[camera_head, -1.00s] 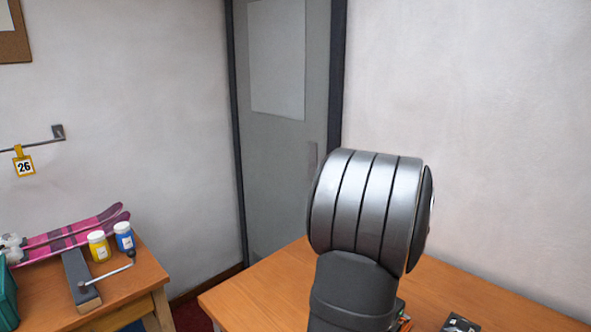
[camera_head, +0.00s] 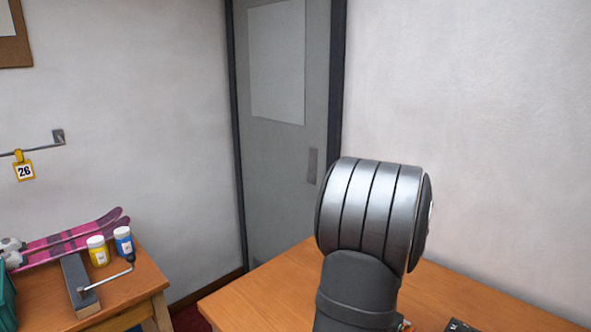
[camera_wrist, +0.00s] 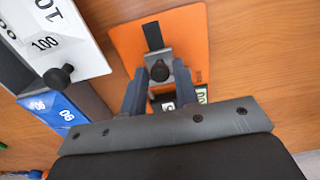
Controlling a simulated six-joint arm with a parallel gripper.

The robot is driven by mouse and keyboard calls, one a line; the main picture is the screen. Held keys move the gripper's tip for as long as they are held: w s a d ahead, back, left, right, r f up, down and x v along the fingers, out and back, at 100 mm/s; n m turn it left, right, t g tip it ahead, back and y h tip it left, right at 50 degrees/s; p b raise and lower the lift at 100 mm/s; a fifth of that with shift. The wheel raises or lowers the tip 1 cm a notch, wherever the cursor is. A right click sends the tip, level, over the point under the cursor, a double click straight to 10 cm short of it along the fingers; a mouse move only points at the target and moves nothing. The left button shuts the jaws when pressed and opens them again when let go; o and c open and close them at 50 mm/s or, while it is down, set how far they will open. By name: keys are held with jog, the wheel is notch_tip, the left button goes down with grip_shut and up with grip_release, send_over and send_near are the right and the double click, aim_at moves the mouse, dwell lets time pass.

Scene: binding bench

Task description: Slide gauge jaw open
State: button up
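In the wrist view, an orange plate (camera_wrist: 205,45) lies on the wooden bench, with a dark strip (camera_wrist: 153,35) along it. A grey piece with a round dark knob (camera_wrist: 160,70) sits at the strip's near end; it looks like the gauge jaw. My gripper (camera_wrist: 160,78) reaches over the plate with one dark finger on each side of this piece. The fingers are apart and very close to its sides; whether they touch it is unclear. In the head view my arm hides the gripper and gauge.
A white scale panel (camera_wrist: 80,45) with a black knob (camera_wrist: 58,76) stands close left of my gripper. A blue labelled item (camera_wrist: 55,110) lies below it. A side table (camera_head: 130,290) holds yellow (camera_head: 98,252) and blue (camera_head: 123,241) bottles.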

jog(key=c, duration=0.3)
jog(key=shift+s+a, duration=0.4)
jog(key=shift+a, duration=0.05)
jog(key=o, duration=0.4)
jog(key=shift+o, duration=0.2)
jog(key=shift+r, duration=0.1)
notch_tip(320, 180, up, 10)
dwell(0.9)
